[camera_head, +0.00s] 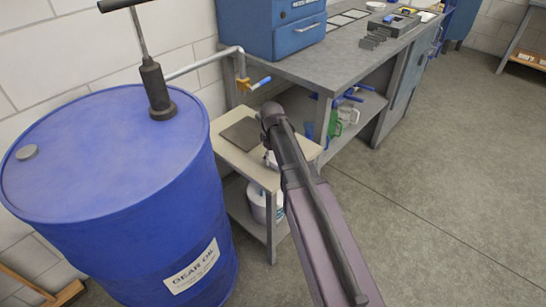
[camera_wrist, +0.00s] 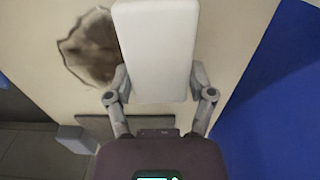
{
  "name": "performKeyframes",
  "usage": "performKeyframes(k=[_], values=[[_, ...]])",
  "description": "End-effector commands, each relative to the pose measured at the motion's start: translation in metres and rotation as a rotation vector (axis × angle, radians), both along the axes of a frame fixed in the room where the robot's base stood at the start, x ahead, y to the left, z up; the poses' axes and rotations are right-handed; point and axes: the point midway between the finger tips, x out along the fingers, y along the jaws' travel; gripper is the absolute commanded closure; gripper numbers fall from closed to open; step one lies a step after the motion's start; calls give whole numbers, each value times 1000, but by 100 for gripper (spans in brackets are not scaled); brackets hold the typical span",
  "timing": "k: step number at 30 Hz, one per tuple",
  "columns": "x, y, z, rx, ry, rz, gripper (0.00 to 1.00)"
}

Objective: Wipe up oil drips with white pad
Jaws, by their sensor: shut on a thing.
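My gripper (camera_wrist: 159,80) is shut on the white pad (camera_wrist: 155,35), a pale block with rounded edges, one finger on each side. The pad is over the beige top of a small table (camera_wrist: 225,40). I cannot tell if it touches the top. A brown, dark-edged oil stain (camera_wrist: 92,48) lies on the table just left of the pad in the wrist view. The pad may cover part of it. In the head view my arm hides most of the gripper and the stain. The small table (camera_head: 225,143) stands there between drum and workbench.
A blue gear oil drum (camera_head: 110,160) with a hand pump (camera_head: 155,90) stands close left of the table. A flat dark plate (camera_head: 241,133) lies on the tabletop. A pipe with a valve (camera_head: 245,83) is behind. A white bucket (camera_head: 258,203) sits below. The floor right is clear.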

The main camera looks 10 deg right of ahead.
Motion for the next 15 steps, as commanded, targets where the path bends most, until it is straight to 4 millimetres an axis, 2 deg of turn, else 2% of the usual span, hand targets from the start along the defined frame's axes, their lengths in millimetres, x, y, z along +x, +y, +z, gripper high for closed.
performKeyframes(k=[15], values=[[0, 0, -8, 0, 0, 1, 68]])
